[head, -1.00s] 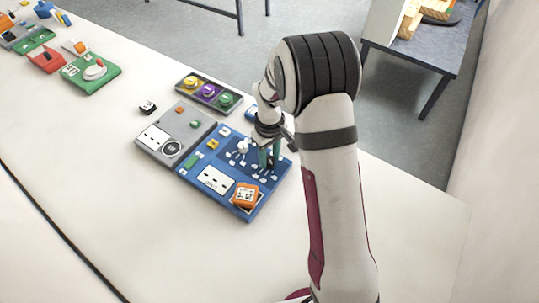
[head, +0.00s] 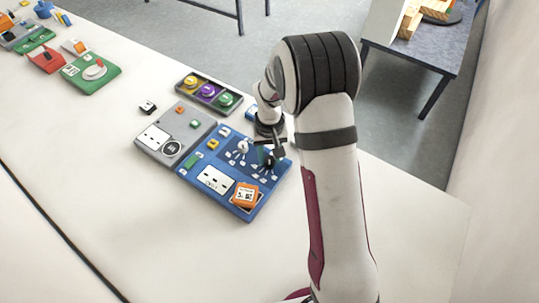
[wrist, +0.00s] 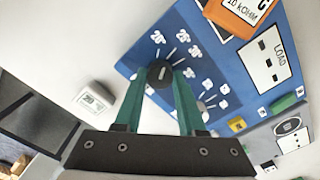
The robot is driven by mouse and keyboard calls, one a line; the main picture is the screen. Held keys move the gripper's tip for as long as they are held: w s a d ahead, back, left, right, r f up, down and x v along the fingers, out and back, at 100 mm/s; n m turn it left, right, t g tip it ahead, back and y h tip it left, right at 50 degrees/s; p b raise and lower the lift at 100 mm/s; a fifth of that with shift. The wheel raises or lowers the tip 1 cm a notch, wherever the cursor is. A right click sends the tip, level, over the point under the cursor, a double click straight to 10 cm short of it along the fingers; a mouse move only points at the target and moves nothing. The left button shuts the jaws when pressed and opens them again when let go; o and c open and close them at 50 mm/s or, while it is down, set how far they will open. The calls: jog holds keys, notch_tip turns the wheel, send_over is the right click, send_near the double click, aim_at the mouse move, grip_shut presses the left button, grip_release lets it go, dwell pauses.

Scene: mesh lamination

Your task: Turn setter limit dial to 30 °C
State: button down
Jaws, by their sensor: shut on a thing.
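The blue panel (head: 222,154) lies on the table and also shows in the wrist view (wrist: 203,55). On it, a round dark dial knob (wrist: 160,70) with a pale pointer line sits among white labels and tick marks. In the head view my gripper (head: 264,160) is over the right part of the panel and partly hides the dial. A second, whitish knob (head: 242,147) stands to its left.
An orange block (head: 245,195) sits on the panel's near corner, beside a white label plate (head: 215,179). A grey panel (head: 176,133) adjoins on the left, with a dark tray of coloured knobs (head: 209,92) behind. The near tabletop is clear.

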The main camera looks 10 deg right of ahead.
aim_at(270, 160)
jog(key=m, duration=0.5)
jog(key=shift+m, duration=2.5)
jog(key=c, duration=0.5)
grip_release()
notch_tip(270, 160, up, 16)
